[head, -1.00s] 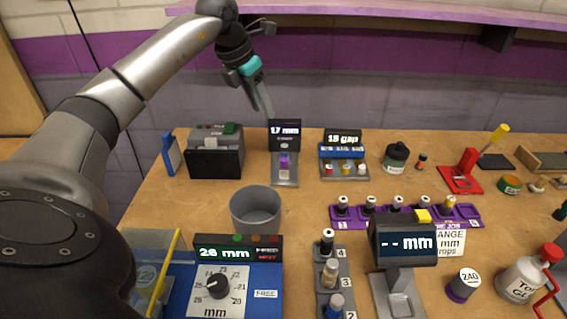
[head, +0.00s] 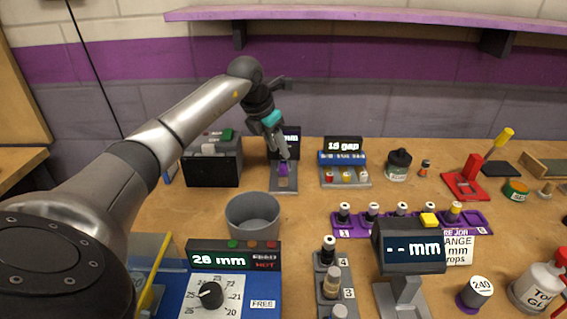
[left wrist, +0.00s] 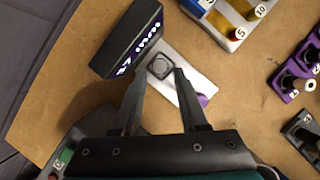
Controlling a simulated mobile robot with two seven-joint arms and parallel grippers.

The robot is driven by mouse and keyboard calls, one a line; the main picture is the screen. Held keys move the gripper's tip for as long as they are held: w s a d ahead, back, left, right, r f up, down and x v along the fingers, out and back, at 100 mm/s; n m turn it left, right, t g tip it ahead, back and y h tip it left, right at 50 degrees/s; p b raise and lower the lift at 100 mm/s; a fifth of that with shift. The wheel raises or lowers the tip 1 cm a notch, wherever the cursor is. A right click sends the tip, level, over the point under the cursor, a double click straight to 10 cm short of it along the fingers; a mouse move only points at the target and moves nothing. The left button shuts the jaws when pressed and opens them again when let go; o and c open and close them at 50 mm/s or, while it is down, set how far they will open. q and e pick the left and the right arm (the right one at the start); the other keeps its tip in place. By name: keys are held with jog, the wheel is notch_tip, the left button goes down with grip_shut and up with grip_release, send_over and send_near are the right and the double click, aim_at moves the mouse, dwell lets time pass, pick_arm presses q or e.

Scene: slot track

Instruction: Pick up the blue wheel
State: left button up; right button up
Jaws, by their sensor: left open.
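No thing is plainly a blue wheel; a small part with a blue band (head: 338,312) is cut off by the head view's bottom edge. My left gripper (head: 282,155) is open over the grey stand in front of the 17 mm display. In the left wrist view its fingertips (left wrist: 161,74) are spread around a dark square seat with a round grey top (left wrist: 160,66). A purple part (head: 283,168) is on the stand just below the fingers. The right gripper is not in view.
The 17 mm display (left wrist: 127,38) stands close beside the fingers. A grey cup (head: 253,216) stands in front. Bare bench lies between the cup and the purple rack (head: 340,230).

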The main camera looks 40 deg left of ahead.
pick_arm(q)
jog(key=shift+b+x, duration=0.45)
jog(key=shift+x, duration=1.25)
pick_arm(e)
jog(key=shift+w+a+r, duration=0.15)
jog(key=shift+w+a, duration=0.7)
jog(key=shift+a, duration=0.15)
pick_arm(q)
jog(key=shift+c, duration=0.3)
grip_shut()
